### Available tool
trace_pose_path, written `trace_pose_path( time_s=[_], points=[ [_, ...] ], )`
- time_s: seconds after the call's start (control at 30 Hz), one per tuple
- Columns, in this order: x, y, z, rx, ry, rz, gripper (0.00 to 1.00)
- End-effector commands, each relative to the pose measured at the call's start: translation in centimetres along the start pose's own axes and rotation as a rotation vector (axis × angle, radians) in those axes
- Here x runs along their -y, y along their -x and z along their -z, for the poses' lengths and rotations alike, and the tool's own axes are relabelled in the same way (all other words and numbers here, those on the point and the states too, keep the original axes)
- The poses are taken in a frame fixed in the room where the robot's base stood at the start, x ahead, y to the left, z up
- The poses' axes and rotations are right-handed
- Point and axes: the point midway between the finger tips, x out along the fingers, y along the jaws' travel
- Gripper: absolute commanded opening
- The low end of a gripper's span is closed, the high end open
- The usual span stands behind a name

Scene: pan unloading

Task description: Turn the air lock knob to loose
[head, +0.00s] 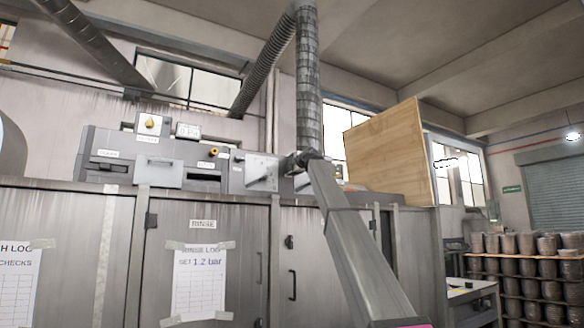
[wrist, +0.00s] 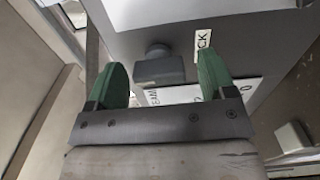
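A dark grey knob (wrist: 160,68) sits on a grey panel in the wrist view. A white label (wrist: 202,42) beside it shows letters ending in "CK", the rest cut off by my finger. My gripper (wrist: 163,77) is open, one green fingertip on each side of the knob, with a visible gap on both sides. Whether the fingers reach down to the knob's depth I cannot tell. A lettered white plate (wrist: 185,93) below the knob is partly covered by the gripper. In the head view my arm reaches up to the grey equipment, and the knob cannot be made out there.
Grey control boxes (head: 165,158) with brass-coloured knobs stand on top of the metal cabinets (head: 250,225). A vertical duct (head: 308,85) rises behind my arm's end. A wooden board (head: 385,150) stands to the right. Racks of pots (head: 530,270) are at the far right.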

Motion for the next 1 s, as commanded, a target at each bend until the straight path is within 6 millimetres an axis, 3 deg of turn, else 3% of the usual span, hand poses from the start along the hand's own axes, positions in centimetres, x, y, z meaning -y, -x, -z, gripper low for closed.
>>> trace_pose_path(
  time_s=[0.37,0.8,1.0],
  points=[
    [0.0,1.2,0.0,0.0,-0.001,-0.001,0.77],
    [0.2,8.8,0.1,0.0,-0.001,-0.002,0.77],
    [0.1,10.8,0.0,0.0,0.0,0.0,0.77]
  ],
)
